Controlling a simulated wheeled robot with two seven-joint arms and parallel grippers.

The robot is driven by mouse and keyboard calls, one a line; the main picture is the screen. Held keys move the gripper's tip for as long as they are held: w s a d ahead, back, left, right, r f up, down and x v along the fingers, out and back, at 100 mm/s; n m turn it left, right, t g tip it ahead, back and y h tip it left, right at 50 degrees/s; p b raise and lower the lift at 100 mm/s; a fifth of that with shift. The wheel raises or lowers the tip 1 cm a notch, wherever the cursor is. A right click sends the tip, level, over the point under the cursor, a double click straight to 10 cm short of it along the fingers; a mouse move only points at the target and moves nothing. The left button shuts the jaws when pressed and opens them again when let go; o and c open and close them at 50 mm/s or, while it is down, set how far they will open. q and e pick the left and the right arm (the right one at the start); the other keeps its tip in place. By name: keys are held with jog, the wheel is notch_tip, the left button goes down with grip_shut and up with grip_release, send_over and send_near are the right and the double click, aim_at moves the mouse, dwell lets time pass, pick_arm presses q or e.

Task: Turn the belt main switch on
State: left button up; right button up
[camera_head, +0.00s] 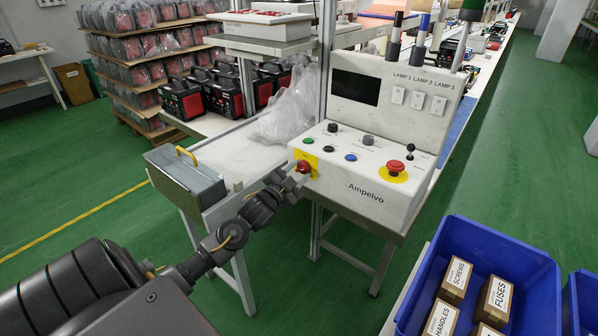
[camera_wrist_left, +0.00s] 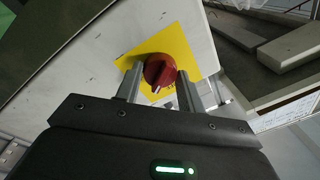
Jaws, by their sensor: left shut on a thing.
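The belt main switch (camera_head: 303,167) is a red rotary knob on a yellow plate at the left corner of the white Ampelvo control box (camera_head: 410,197). In the left wrist view the red knob (camera_wrist_left: 160,71) sits between my two finger tips, with a white mark on its lower part. My left gripper (camera_head: 296,177) is at the knob and shut on it; the wrist view also shows its fingers (camera_wrist_left: 160,84) on either side. The fingers partly cover the yellow plate (camera_wrist_left: 184,45). My right gripper is in neither view.
A red emergency button (camera_head: 396,167) and small knobs are on the same panel. A grey toolbox (camera_head: 186,180) with a yellow handle stands left of the box, close to my arm. A blue crate (camera_head: 452,226) with labelled boxes stands at the lower right. Green floor is open at left.

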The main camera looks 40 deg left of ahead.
pick_arm(q)
jog(key=m, duration=0.4)
jog(key=shift+a, duration=0.1)
jog(key=shift+m+h+p, duration=0.3)
jog(key=shift+m+h, duration=0.1)
jog(key=shift+m, duration=1.4)
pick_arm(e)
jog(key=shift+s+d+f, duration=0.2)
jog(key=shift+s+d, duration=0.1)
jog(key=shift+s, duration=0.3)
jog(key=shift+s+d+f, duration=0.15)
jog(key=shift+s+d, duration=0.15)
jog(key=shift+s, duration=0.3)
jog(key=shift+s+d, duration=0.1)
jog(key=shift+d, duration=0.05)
pick_arm(q)
jog(key=o, duration=1)
jog(key=shift+c, duration=0.2)
